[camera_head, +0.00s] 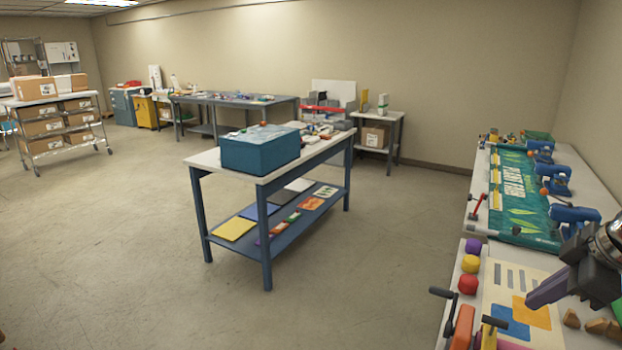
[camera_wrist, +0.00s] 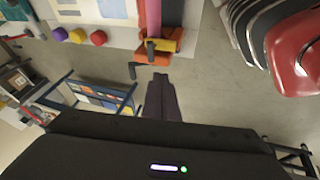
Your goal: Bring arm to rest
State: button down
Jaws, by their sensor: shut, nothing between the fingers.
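My gripper (camera_head: 533,303) shows at the right edge of the head view, dark grey-purple and shut. It appears over the near right table (camera_head: 475,238), in front of a printed sheet with blue and yellow shapes (camera_head: 530,302). In the wrist view my gripper (camera_wrist: 160,78) shows its fingers together with nothing between them. Their tips point toward an orange clamp-like tool (camera_wrist: 158,46) at the table edge; I cannot tell the exact gap. Most of my arm is outside the head view.
Purple, yellow and red knobs (camera_head: 468,285) line the right table's edge. A green banner (camera_head: 524,195) lies farther along, beside blue clamps (camera_head: 574,215). A workbench (camera_head: 268,181) with a blue box (camera_head: 260,150) stands mid-room. Clear floor (camera_head: 380,260) lies between.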

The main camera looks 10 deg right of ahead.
jog(key=s+a+f+m, duration=0.1)
jog(key=a+f+m, duration=0.1)
jog(key=a, duration=0.8)
jog(key=s+a+f+m, duration=0.2)
jog(key=a+f+m, duration=0.1)
jog(key=a, duration=0.7)
jog(key=s+a+f+m+h, duration=0.1)
jog(key=a+m, duration=0.3)
jog(key=a, duration=0.7)
jog(key=shift+s+f+t, duration=0.25)
jog(key=shift+f+t, duration=0.05)
jog(key=shift+f, duration=0.45)
